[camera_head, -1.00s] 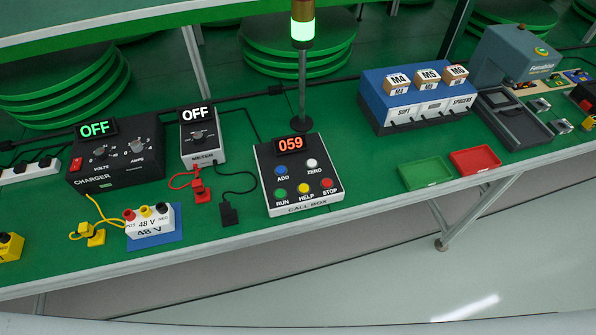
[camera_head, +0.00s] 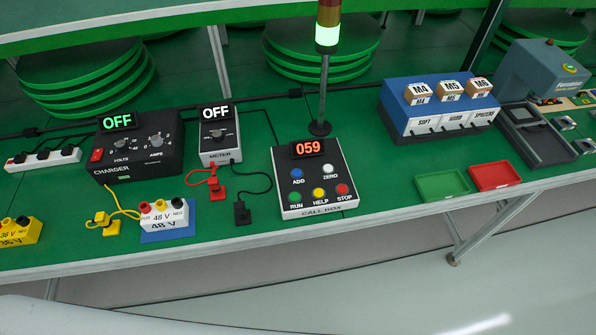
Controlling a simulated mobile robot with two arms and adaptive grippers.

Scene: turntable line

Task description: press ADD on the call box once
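The call box (camera_head: 317,205) sits near the front edge of the green bench, in the middle of the head view. Its display (camera_head: 307,148) reads 059 in red digits. The blue ADD button (camera_head: 297,173) is at its upper left, beside the white ZERO button (camera_head: 329,170). Below are the green RUN button (camera_head: 295,196), the yellow HELP button (camera_head: 318,193) and the red STOP button (camera_head: 342,189). Nothing covers the buttons. Neither of my grippers is in view.
A lamp pole (camera_head: 322,90), lit green, stands behind the call box. The meter (camera_head: 219,138), charger (camera_head: 140,150) and 48 V block (camera_head: 164,217) are to its left, with loose cables. Green (camera_head: 441,186) and red (camera_head: 495,177) trays and a blue dispenser (camera_head: 440,105) are to its right.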

